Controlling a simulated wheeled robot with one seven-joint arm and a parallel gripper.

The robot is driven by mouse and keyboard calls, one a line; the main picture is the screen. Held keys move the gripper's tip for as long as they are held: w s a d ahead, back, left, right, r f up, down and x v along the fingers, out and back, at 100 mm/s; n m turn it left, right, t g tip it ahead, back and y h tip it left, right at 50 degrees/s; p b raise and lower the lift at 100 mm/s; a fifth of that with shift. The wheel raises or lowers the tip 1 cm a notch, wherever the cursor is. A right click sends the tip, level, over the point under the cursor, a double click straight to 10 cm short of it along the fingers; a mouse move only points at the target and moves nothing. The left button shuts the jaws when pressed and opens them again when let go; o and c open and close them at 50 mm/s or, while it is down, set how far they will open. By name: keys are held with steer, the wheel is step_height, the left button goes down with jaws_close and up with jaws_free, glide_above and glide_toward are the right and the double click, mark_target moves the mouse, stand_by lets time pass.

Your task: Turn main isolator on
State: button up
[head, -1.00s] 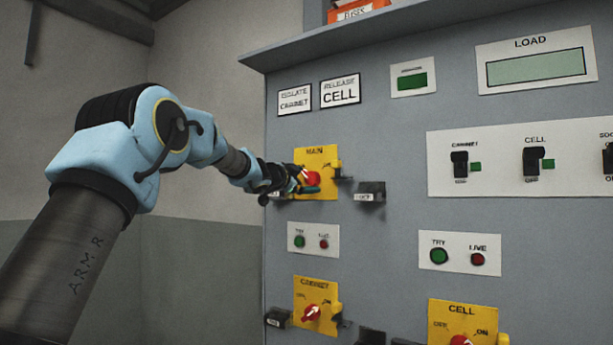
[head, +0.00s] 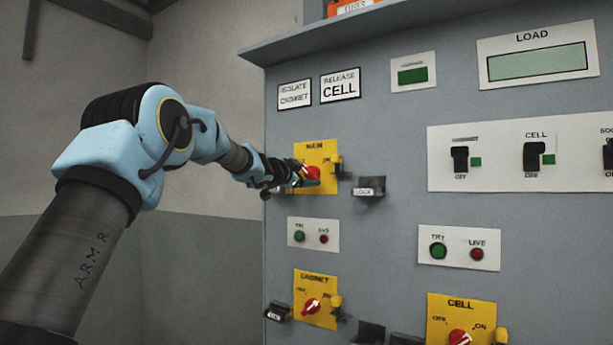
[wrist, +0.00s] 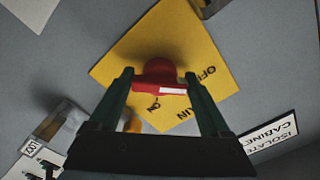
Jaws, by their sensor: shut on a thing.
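The main isolator is a yellow plate (head: 328,152) marked MAIN, high on the left of the grey panel. Its red knob (head: 313,173) is partly hidden by my gripper (head: 304,176) in the head view. In the wrist view my gripper (wrist: 158,80) has its two dark green fingers shut on the red knob (wrist: 157,84), one on each side. A white mark shows on the knob's front edge.
A black lock block (head: 369,188) juts out right of the isolator. Below are a TRY and LIVE plate (head: 312,235), the yellow cabinet isolator (head: 322,283) and the cell isolator (head: 440,312). A white switch plate (head: 500,160) is on the right. Open space lies left of the panel.

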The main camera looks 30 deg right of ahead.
steer(key=shift+c, duration=0.6)
steer(key=shift+m, duration=0.3)
steer(key=m, duration=0.2)
steer(key=shift+m, duration=0.4)
steer(key=m+b, duration=0.2)
steer(key=m, duration=0.3)
steer(key=m+b, duration=0.2)
steer(key=m, duration=0.3)
steer(key=shift+r+m, duration=0.15)
steer(key=shift+m, duration=0.25)
steer(key=shift+r+m+b, duration=0.15)
steer(key=shift+m+b, duration=0.7)
steer(key=shift+m, duration=0.95)
